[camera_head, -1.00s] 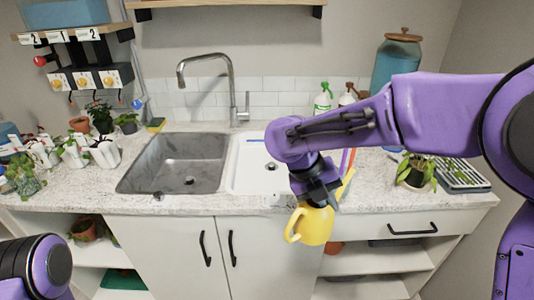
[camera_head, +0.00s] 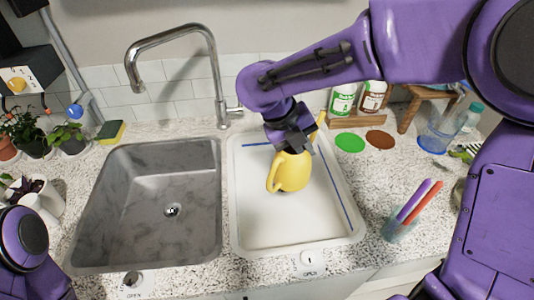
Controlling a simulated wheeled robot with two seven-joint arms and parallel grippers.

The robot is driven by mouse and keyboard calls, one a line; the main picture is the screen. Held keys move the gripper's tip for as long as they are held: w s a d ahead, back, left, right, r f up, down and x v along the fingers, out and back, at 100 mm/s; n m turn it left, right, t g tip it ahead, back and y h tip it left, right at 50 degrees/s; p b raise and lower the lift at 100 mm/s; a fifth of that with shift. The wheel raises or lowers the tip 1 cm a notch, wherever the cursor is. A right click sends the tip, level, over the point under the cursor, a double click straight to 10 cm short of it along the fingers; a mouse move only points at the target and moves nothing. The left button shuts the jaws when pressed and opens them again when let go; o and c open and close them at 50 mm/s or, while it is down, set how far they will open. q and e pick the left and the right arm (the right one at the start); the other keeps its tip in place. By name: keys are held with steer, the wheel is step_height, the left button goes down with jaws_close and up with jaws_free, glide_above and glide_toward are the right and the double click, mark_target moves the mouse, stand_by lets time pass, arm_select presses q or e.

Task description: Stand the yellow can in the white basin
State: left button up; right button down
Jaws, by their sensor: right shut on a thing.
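The yellow can (camera_head: 292,172) has a handle on its left and a spout pointing up to the right. My right gripper (camera_head: 293,148) is shut on its top. The can is over the inside of the white basin (camera_head: 270,234), in its upper right part. I cannot tell whether its bottom touches the basin floor. The basin has a blue line along its back and right side. Part of my left arm shows at the lower left; its gripper is out of view.
A grey sink (camera_head: 145,200) lies left of the basin, with a tall faucet (camera_head: 178,45) behind. A cup of coloured sticks (camera_head: 401,226) stands to the right. Bottles (camera_head: 343,98) and green and brown discs (camera_head: 350,142) are at the back right. Potted plants (camera_head: 68,137) stand at the left.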

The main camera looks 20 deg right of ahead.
steer(key=shift+w, duration=0.35)
steer(key=shift+w+f, duration=0.2)
steer(key=shift+w, duration=0.1)
steer(key=w+d+f+p, duration=0.1)
steer(key=w+f, duration=0.3)
steer(key=w+d+f+p, duration=0.1)
steer(key=w+f, duration=0.3)
steer(key=w+d+f+p, duration=0.1)
steer(key=w+f, duration=0.3)
steer(key=shift+f+p, duration=0.15)
steer(key=shift+p, duration=0.2)
steer(key=shift+f, duration=0.15)
steer(key=c, duration=1.2)
jaws_free()
steer(key=shift+c, duration=0.2)
